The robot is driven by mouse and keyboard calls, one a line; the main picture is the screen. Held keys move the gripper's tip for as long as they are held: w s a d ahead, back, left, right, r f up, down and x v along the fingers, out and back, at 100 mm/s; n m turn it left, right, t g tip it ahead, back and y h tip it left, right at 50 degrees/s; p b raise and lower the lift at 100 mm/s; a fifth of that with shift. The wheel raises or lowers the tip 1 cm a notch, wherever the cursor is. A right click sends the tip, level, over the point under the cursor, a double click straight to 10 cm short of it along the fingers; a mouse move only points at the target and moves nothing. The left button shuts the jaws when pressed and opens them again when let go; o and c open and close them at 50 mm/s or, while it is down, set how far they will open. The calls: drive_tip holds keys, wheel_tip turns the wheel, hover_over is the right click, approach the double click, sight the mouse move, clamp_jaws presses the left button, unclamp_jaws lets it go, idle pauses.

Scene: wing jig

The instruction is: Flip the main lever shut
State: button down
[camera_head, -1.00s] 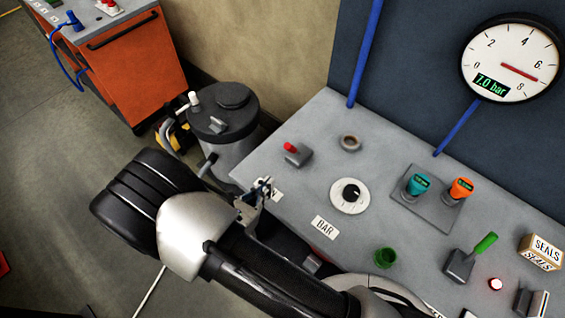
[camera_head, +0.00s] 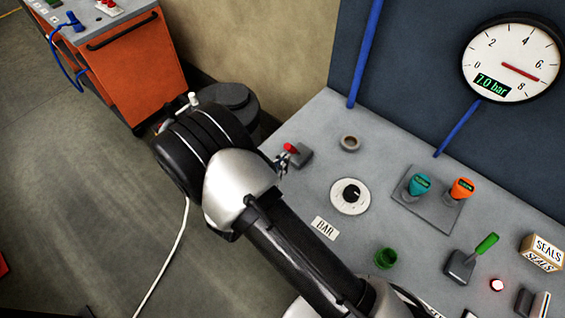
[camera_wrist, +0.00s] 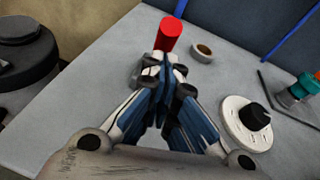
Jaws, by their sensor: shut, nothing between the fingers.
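The red-handled lever (camera_head: 290,148) stands on a small grey block (camera_head: 303,157) at the left part of the grey bench. In the wrist view its red handle (camera_wrist: 169,33) rises just beyond my fingertips. Its lower part is hidden behind my fingers. My gripper (camera_head: 283,166) is shut and empty, right beside the lever on its near side; it also shows in the wrist view (camera_wrist: 162,75). I cannot tell whether the fingertips touch the lever.
A small brown ring (camera_head: 349,143) and a white-rimmed black dial (camera_head: 351,195) lie right of the lever. Teal (camera_head: 419,185) and orange (camera_head: 461,188) knobs, a green-handled lever (camera_head: 485,244) and a green cup (camera_head: 385,257) stand farther right. The wall gauge (camera_head: 513,60) reads 7.0 bar.

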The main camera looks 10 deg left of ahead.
drive_tip(key=shift+w+d+r+g+p, duration=0.1)
drive_tip(key=shift+w+r+g+p, duration=0.15)
drive_tip(key=shift+r+g+p, duration=0.2)
drive_tip(key=w+d+r+m+g+y+p, duration=0.1)
drive_tip(key=w+d+r+g+y+p, duration=0.3)
drive_tip(key=w+g+p, duration=0.3)
drive_tip(key=shift+w+d+g+p, duration=0.35)
drive_tip(key=shift+w+d+p, duration=0.45)
drive_tip(key=shift+w+p, duration=0.5)
drive_tip(key=shift+s+r, duration=0.1)
